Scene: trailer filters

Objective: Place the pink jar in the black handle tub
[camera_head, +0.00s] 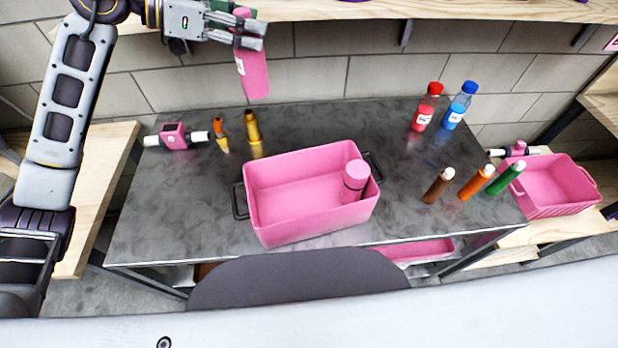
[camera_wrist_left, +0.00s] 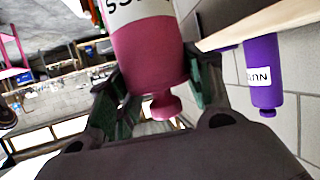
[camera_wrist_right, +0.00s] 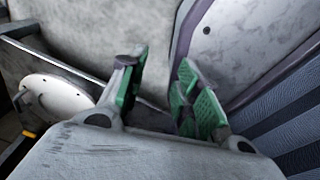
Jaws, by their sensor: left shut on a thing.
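The pink tub with black handles (camera_head: 270,218) stands on the middle of the dark metal table. A short pink jar with a pale band (camera_head: 356,178) stands inside it at the right end. My left gripper (camera_head: 252,36) is shut on a tall pink bottle (camera_head: 252,75), high above the back left of the table, at the shelf edge. In the left wrist view the bottle (camera_wrist_left: 150,58) sits between the fingers, with a white label and a knob at its end. My right gripper (camera_wrist_right: 158,92) is open and empty in its wrist view, outside the head view.
A wooden shelf (camera_head: 345,12) runs above the table; a purple bottle (camera_wrist_left: 262,75) shows near it. Red (camera_head: 427,106) and blue (camera_head: 460,105) bottles stand back right, with several marker-like tubes in front. A second pink bin (camera_head: 555,210) is at far right.

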